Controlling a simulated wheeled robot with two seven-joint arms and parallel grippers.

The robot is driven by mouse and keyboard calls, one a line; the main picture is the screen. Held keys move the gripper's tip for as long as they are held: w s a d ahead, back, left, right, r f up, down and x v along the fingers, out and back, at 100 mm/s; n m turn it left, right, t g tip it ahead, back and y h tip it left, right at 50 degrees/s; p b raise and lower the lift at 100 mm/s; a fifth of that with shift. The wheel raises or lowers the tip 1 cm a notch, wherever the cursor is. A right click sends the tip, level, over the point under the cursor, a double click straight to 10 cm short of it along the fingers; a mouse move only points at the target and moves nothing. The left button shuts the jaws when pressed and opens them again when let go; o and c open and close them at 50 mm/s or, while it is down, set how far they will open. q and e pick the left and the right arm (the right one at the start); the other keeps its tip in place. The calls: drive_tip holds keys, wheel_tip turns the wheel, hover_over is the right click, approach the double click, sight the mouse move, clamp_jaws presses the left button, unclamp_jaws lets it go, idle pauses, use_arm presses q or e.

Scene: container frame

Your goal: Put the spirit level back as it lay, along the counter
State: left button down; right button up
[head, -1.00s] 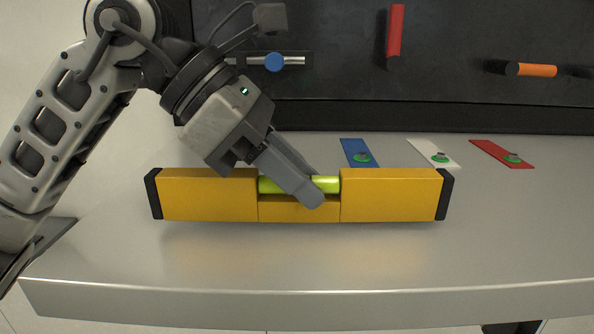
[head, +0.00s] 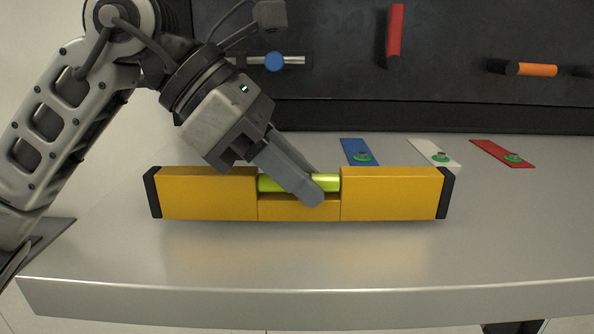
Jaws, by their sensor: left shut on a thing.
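The spirit level (head: 390,193) is a long yellow bar with black end caps and a lime-green vial in its middle recess. It lies lengthwise along the grey counter (head: 300,262), level in the picture. My left gripper (head: 312,192) comes in from the upper left and is shut on the spirit level at the vial section. The finger in front hides part of the vial. Whether the level's underside touches the counter or is just above it, I cannot tell. My right gripper is not in view.
Blue (head: 357,151), white (head: 434,152) and red (head: 501,153) strips with green round pieces lie behind the level. A dark panel (head: 450,100) at the back carries a blue knob (head: 274,61), a red handle (head: 394,30) and an orange handle (head: 537,70). The counter's front is clear.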

use_arm(q)
drive_tip(key=shift+f+b, duration=0.6)
idle(0.3)
drive_tip(key=c, duration=1.1)
unclamp_jaws()
drive_tip(key=shift+c, duration=0.2)
